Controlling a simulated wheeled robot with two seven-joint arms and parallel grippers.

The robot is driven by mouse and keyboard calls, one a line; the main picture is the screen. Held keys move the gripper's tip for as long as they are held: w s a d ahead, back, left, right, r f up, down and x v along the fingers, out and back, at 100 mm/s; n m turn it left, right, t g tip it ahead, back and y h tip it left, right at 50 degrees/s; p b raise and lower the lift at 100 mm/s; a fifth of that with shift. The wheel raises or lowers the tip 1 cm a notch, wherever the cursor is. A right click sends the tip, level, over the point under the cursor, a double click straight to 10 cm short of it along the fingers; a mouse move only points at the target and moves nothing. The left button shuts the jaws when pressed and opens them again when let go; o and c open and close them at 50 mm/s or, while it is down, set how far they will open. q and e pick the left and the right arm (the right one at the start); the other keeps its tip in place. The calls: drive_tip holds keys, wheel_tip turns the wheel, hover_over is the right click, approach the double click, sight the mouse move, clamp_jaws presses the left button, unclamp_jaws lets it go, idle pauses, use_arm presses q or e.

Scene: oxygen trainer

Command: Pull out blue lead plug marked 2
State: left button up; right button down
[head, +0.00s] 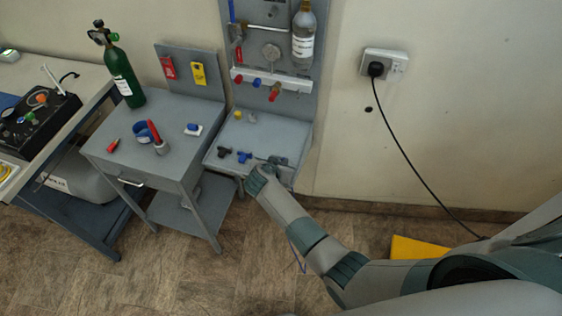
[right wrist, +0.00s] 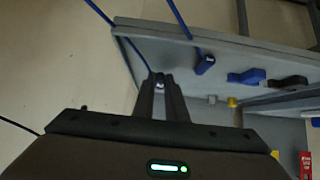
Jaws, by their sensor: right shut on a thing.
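My right gripper (head: 276,162) reaches the right part of the grey shelf (head: 222,165) under the wall panel. In the right wrist view its fingers (right wrist: 160,84) are shut on the end of a blue lead (right wrist: 135,52), a plug mostly hidden between the fingertips. The fingertips are close to the shelf; I cannot tell whether the plug is seated or free. A second blue plug (right wrist: 205,64) with its own lead stands beside the fingers, apart from them. No number is readable on either plug. My left gripper is not in view.
A blue fitting (head: 245,156) and a black fitting (head: 224,152) lie left of my right gripper. A yellow knob (head: 237,115) is behind them. A bottle (head: 303,38) hangs above on the panel. A side table (head: 190,105) stands left; the wall on the right has a plugged-in socket (head: 384,64).

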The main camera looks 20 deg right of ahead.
drive_tip(key=shift+f, duration=0.25)
drive_tip(key=c, duration=1.7)
unclamp_jaws()
drive_tip(key=b+v, duration=0.1)
drive_tip(key=v, duration=1.1)
